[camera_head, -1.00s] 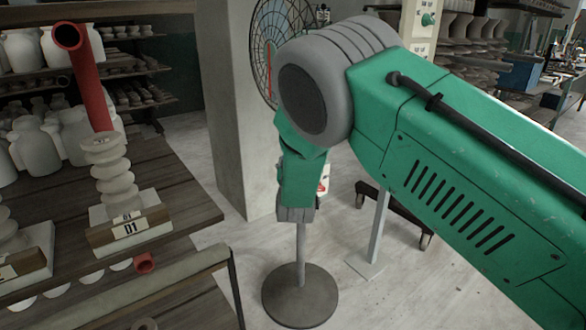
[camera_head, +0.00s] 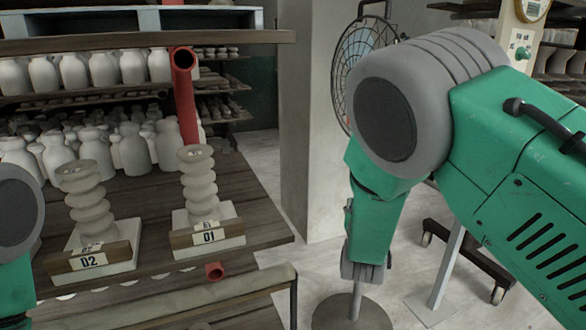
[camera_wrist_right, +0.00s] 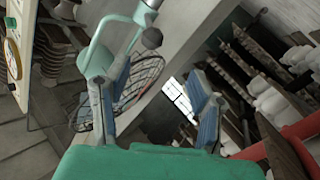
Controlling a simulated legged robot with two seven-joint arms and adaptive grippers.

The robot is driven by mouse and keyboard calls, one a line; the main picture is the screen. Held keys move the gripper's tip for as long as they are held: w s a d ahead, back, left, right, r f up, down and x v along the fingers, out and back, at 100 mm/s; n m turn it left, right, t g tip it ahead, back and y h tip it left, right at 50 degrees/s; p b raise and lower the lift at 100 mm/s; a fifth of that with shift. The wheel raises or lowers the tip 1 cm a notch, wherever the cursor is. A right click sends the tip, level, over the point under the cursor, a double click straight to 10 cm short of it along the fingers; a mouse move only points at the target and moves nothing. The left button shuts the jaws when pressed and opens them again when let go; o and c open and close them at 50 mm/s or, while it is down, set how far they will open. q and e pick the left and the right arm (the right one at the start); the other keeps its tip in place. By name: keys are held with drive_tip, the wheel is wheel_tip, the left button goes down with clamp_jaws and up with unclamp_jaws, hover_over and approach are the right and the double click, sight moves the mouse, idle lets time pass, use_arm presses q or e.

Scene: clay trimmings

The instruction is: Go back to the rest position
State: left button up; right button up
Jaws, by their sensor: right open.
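My right arm (camera_head: 490,140), green and grey, comes in from the right in the head view. It bends down at a round grey joint toward a grey end part, which hides part of a grey pole. My right gripper (camera_wrist_right: 153,108) shows in the right wrist view, its two grey-blue fingers spread apart with nothing between them. At the left edge of the head view a piece of my left arm (camera_head: 15,215) shows; its gripper is out of the picture.
A pillar (camera_head: 315,120), a fan (camera_head: 362,50) and a round pole base (camera_head: 345,315) stand near my right arm.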

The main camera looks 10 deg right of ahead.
drive_tip(key=s+d+f+n+g+y+p, duration=0.15)
drive_tip(key=s+f+g+y, duration=0.4)
drive_tip(key=s+f, duration=1.3)
drive_tip(key=s+f+g, duration=0.2)
drive_tip(key=s+g, duration=0.1)
drive_tip(key=s, duration=0.6)
drive_tip(key=s+a+f+g+y, duration=0.1)
drive_tip(key=s+f+g, duration=0.2)
drive_tip(key=s, duration=0.5)
drive_tip(key=s+f+g, duration=0.2)
drive_tip(key=s+g, duration=0.2)
drive_tip(key=s, duration=0.5)
drive_tip(key=shift+s+a+f+m+y+p, duration=0.3)
drive_tip(key=shift+a+f+m+y+p, duration=0.05)
drive_tip(key=shift+a+f, duration=0.05)
drive_tip(key=shift+w, duration=0.15)
